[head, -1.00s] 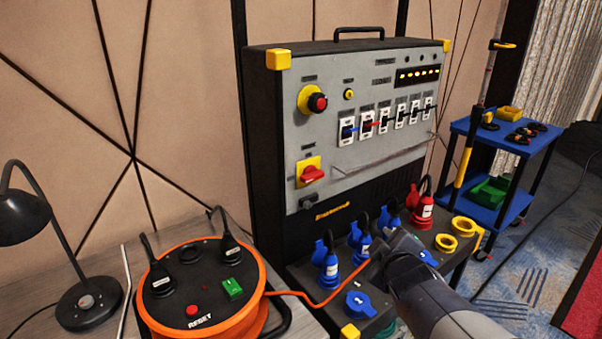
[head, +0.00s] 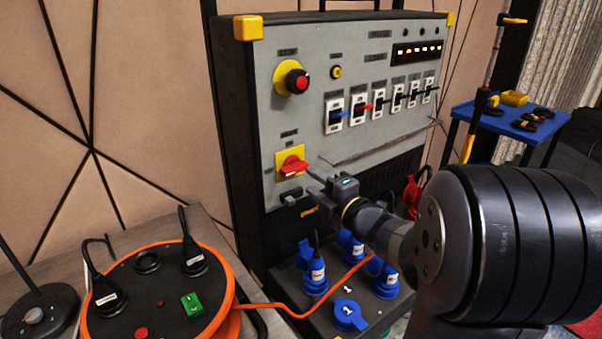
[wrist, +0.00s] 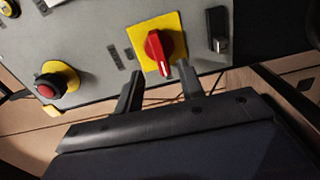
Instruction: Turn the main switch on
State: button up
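The main switch is a red rotary handle (head: 293,166) on a yellow square plate (head: 283,158), low on the left of the grey panel. In the wrist view the red handle (wrist: 158,50) lies just ahead of the fingertips, roughly midway between them. My gripper (head: 315,179) is just right of the switch and slightly below it in the head view. Its two fingers stand apart with nothing between them in the wrist view (wrist: 160,84). I cannot see contact with the handle.
A red stop button (head: 297,81) sits above the switch, with a row of breakers (head: 358,110) to its right. Blue plugs (head: 314,274) stand below my arm. An orange cable reel (head: 222,305) is on the left table, and a blue cart (head: 500,121) is at the right.

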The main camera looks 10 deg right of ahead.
aim_at(298, 171)
jog(key=x, duration=0.5)
jog(key=shift+w+a, duration=0.15)
jog(key=shift+w, duration=0.15)
jog(key=shift+c, duration=0.5)
grip_shut()
